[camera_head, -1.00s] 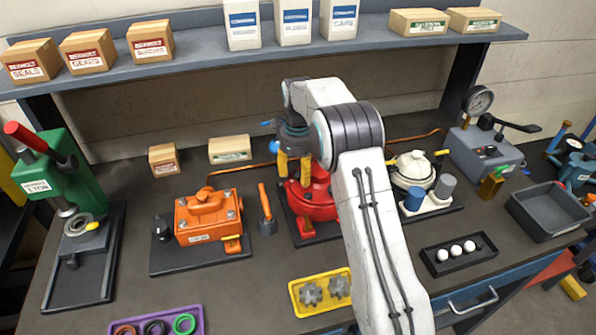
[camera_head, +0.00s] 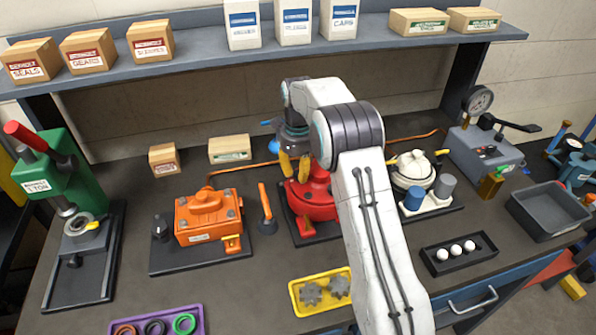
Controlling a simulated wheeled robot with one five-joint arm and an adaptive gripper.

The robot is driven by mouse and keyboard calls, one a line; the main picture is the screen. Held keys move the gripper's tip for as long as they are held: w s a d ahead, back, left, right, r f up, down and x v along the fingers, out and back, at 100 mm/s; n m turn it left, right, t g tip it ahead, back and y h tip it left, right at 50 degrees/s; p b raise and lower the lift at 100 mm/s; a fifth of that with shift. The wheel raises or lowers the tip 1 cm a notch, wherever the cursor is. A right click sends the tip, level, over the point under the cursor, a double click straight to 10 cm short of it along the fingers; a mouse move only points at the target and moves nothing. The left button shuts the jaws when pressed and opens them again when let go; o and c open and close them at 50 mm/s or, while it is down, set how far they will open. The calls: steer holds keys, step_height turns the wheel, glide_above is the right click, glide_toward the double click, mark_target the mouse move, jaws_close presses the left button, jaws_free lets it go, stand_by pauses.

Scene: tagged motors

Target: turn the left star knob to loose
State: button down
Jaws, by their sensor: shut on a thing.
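The red motor (camera_head: 312,207) stands on a dark base plate near the middle of the bench, partly covered by my white arm. My gripper (camera_head: 295,172) points down over its left upper side. Its two yellow fingers are close together and shut on a star knob at the top of the red motor. The knob itself is hidden by the fingers and too small to make out, so its turn position cannot be read. An orange motor (camera_head: 200,215) with a rounded top sits on its own plate to the left.
A dark funnel-like tool with an orange handle (camera_head: 265,205) stands between the motors. A white pot-like unit (camera_head: 414,170) is to the right of my arm. A yellow gear tray (camera_head: 298,305) lies in front. A green press (camera_head: 72,170) is at far left.

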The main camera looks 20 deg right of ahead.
steer(key=shift+f+n+p, duration=0.1)
steer(key=shift+n+p, duration=0.35)
steer(key=shift+n, duration=2.45)
steer(key=shift+s, duration=0.1)
steer(key=c, duration=1)
jaws_free()
